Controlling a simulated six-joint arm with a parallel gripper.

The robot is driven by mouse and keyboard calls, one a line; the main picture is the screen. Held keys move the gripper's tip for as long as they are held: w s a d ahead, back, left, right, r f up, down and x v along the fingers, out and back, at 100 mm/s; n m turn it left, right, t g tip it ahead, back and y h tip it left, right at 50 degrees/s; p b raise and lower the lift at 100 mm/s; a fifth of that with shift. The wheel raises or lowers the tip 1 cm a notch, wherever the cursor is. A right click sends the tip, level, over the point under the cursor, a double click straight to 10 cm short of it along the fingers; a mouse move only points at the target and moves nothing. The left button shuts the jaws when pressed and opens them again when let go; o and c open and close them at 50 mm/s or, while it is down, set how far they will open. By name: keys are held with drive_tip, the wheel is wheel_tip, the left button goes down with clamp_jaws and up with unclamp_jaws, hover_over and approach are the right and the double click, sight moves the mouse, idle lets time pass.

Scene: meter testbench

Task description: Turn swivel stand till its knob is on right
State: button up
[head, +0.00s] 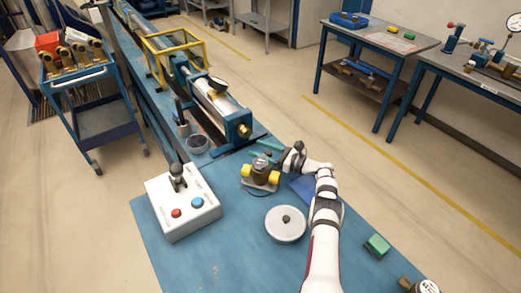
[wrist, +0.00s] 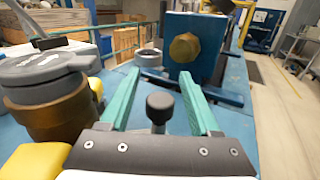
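The swivel stand (head: 259,187) carries a brass and grey meter (head: 262,170) with yellow end caps on the blue bench. The meter (wrist: 47,100) fills the left of the wrist view. A black knob (wrist: 160,104) on a short post stands between the green fingers of my gripper (wrist: 158,88), with a gap on each side. In the head view my gripper (head: 263,149) is at the far side of the meter, low over the bench, and the knob is hard to make out there. My gripper is open. The knob's link to the stand is hidden.
A control box (head: 183,207) with a lever and buttons stands at left. A round grey disc (head: 285,229) with a dark knob lies in front. A blue end block (wrist: 192,47) of the long bench rig stands just beyond my fingers. A green block (head: 377,245) lies right.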

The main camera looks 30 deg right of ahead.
sight(271, 156)
drive_tip(key=v, duration=1.5)
drive_tip(key=shift+s+d, duration=0.1)
drive_tip(key=shift+s, duration=0.3)
drive_tip(key=shift+s, duration=0.1)
drive_tip(key=shift+c, duration=1.2)
drive_tip(key=s+m+t+h, duration=0.1)
drive_tip(key=s+h, duration=0.1)
drive_tip(key=shift+s+h, duration=0.3)
drive_tip(key=shift+s, duration=0.05)
drive_tip(key=c, duration=0.5)
drive_tip(key=s+a+m+h, duration=0.2)
drive_tip(key=s, duration=0.1)
drive_tip(key=shift+s+a+r+h, duration=0.1)
drive_tip(key=shift+s+r+h, duration=0.05)
drive_tip(key=shift+s+h, duration=0.25)
clamp_jaws()
drive_tip(key=shift+a, duration=0.2)
drive_tip(key=x, duration=1.4)
drive_tip(key=shift+d+r, duration=0.1)
drive_tip(key=shift+r, duration=0.15)
